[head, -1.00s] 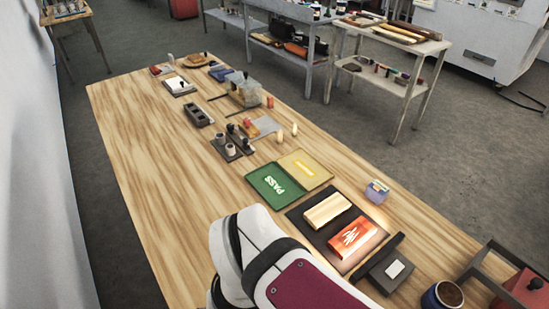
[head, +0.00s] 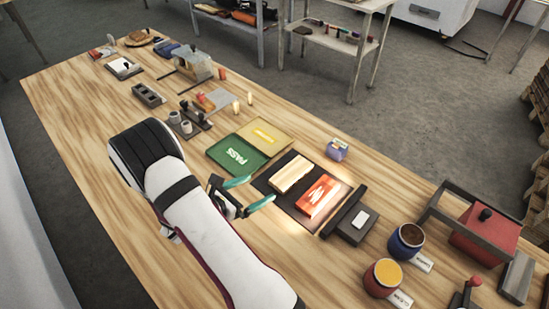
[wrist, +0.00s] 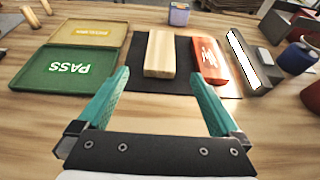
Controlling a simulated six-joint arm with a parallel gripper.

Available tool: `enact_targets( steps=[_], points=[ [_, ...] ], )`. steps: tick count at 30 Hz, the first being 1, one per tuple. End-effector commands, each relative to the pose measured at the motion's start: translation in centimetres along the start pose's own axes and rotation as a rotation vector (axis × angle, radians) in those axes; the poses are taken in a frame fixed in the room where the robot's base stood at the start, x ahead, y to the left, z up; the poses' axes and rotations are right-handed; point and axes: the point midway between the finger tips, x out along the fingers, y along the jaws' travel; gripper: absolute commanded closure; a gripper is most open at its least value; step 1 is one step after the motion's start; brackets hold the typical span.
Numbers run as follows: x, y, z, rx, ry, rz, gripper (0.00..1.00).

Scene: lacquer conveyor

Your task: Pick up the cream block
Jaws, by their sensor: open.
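The cream block (head: 292,174) is a pale wooden bar lying flat on a dark mat (head: 302,215), beside an orange-red block (head: 318,195) with white marks. In the wrist view the cream block (wrist: 160,54) lies ahead, between the lines of my fingers and beyond their tips. My gripper (head: 256,192) has two teal fingers, spread apart and empty, just left of the mat in the head view. In the wrist view my gripper (wrist: 158,74) shows an open gap with nothing in it.
A dark device (head: 345,217) stands close to the mat's right side. A small purple container (head: 337,149) sits behind. Blue (head: 406,241) and red (head: 382,278) pots stand right.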

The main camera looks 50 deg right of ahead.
Motion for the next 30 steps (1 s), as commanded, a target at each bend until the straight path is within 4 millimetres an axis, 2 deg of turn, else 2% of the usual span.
enact_targets(
  steps=[7, 9, 14, 19, 23, 28, 29, 30],
  points=[
    [7.1, -0.3, 0.0, 0.004, 0.001, -0.007, 0.0],
    [8.4, -0.2, 0.0, 0.004, 0.001, -0.005, 0.0],
    [10.0, -0.2, 0.0, 0.005, 0.001, -0.005, 0.0],
    [13.3, -0.3, -0.2, 0.007, 0.001, -0.006, 0.0],
    [14.7, -0.3, -0.2, 0.006, 0.002, -0.005, 0.0],
    [14.8, -0.3, -0.1, 0.006, 0.002, -0.004, 0.0],
    [14.8, -0.3, -0.1, 0.006, 0.002, -0.004, 0.02],
    [14.8, -0.3, -0.1, 0.006, 0.002, -0.004, 0.09]
  ],
)
